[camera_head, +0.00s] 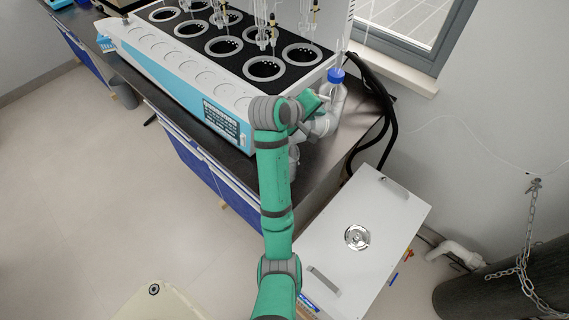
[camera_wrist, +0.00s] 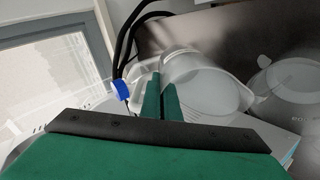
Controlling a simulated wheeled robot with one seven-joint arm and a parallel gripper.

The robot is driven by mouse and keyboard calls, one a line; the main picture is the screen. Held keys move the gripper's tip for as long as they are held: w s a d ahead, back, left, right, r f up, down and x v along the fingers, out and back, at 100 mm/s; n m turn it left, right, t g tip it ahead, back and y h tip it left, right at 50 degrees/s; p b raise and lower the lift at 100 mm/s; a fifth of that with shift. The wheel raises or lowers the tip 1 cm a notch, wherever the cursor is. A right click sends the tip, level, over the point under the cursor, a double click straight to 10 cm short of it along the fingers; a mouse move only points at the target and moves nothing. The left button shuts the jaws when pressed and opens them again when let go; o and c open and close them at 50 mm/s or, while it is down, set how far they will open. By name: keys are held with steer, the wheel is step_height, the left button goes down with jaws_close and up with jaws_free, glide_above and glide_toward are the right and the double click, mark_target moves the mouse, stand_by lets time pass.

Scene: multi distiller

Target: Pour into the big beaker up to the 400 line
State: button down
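My gripper (camera_wrist: 164,78) has its two green fingers close together, with a thin gap. They appear shut on the handle side of a clear beaker (camera_wrist: 205,85), which looks tilted; the handle is hard to make out. In the head view this beaker (camera_head: 323,124) shows beside my gripper (camera_head: 318,102) at the bench's right end. A second clear beaker (camera_wrist: 288,82) with faint print stands on the dark bench to the right in the wrist view. In the head view it (camera_head: 293,156) is mostly behind my arm. Its 400 line and any liquid level cannot be read.
A blue-capped bottle (camera_head: 335,78) stands close by; its cap shows in the wrist view (camera_wrist: 121,90). The multi distiller (camera_head: 190,75) fills the bench to the left. Black hoses (camera_head: 381,105) hang at the bench's right end. A white box (camera_head: 385,225) stands below.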

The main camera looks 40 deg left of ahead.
steer(key=shift+r, duration=0.1)
steer(key=shift+s+a, duration=0.15)
steer(key=shift+a, duration=0.05)
steer(key=shift+d, duration=0.35)
steer(key=shift+s+a+r+t, duration=0.1)
steer(key=shift+a+t, duration=0.15)
steer(key=shift+t, duration=0.05)
stand_by(0.3)
steer(key=shift+d, duration=0.1)
stand_by(0.3)
stand_by(0.3)
